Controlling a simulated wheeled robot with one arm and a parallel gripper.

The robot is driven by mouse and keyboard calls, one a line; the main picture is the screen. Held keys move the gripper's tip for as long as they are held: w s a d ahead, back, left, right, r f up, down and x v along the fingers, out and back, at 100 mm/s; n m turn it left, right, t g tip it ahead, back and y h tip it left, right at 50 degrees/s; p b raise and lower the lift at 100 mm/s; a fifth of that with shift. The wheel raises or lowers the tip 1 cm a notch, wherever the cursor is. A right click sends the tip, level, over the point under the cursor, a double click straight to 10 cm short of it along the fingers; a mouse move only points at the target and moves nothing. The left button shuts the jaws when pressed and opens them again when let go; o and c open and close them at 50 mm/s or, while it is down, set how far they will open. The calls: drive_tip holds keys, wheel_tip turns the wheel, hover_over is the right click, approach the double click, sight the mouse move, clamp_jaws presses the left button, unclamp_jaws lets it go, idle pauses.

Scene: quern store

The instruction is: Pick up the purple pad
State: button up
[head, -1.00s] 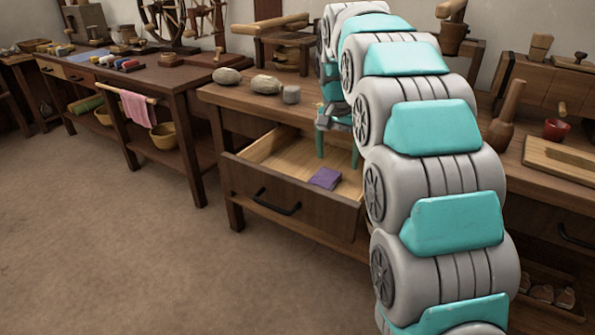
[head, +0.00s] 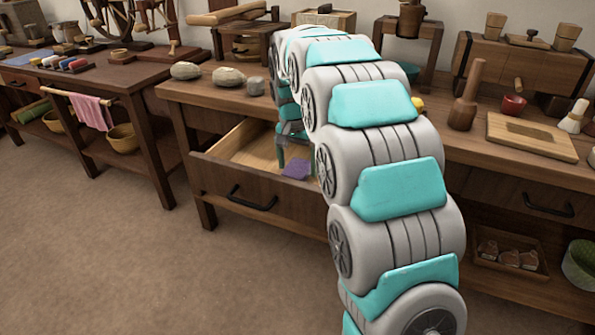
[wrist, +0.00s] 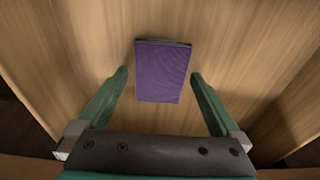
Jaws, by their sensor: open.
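The purple pad (head: 297,169) lies flat on the wooden floor of an open drawer (head: 240,190). In the wrist view the pad (wrist: 162,72) is a small purple rectangle with a dark edge at its far end. My gripper (wrist: 158,82) is open above it, with one green finger on each side of the pad's near part. The fingers appear apart from the pad. In the head view my gripper (head: 294,150) reaches down into the drawer, and my arm hides part of it and of the drawer's right side.
The drawer's walls surround the pad, and the drawer floor around it is bare. On the bench above, several grey stones (head: 230,77) lie near the drawer. A wooden board (head: 532,136) and a red bowl (head: 513,104) are to the right.

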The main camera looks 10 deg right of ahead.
drive_tip(key=shift+f, duration=0.3)
idle(0.5)
drive_tip(key=c, duration=1.2)
